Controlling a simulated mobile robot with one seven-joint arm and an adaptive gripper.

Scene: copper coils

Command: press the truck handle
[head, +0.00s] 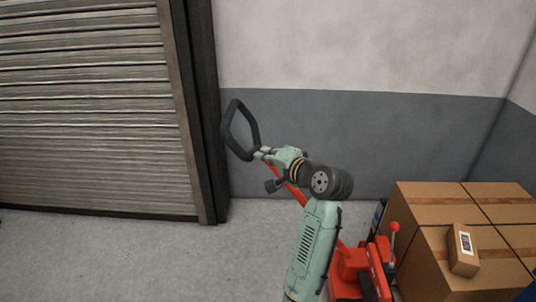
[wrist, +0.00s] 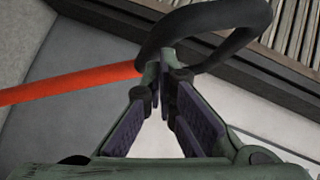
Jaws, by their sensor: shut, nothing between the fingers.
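The truck handle is a black loop (head: 251,124) at the top of an orange-red shaft (head: 298,196), in front of the grey wall beside the shutter. In the wrist view the black loop (wrist: 205,18) spans the top and the orange-red shaft (wrist: 70,85) comes in from the left. My gripper (head: 259,154) is at the lower end of the loop, near where it joins the shaft. In the wrist view my fingertips (wrist: 166,66) are together, with nothing between them, and overlap the handle's base. I cannot tell whether they touch it. My arm hides part of the shaft.
The red truck body (head: 350,270) stands at the lower right, with a red-knobbed lever (head: 394,228). Large cardboard boxes (head: 420,200) stand beside it, with a small labelled box (head: 462,262) on top. A roller shutter (head: 90,110) is at left. The floor (head: 120,260) at lower left is clear.

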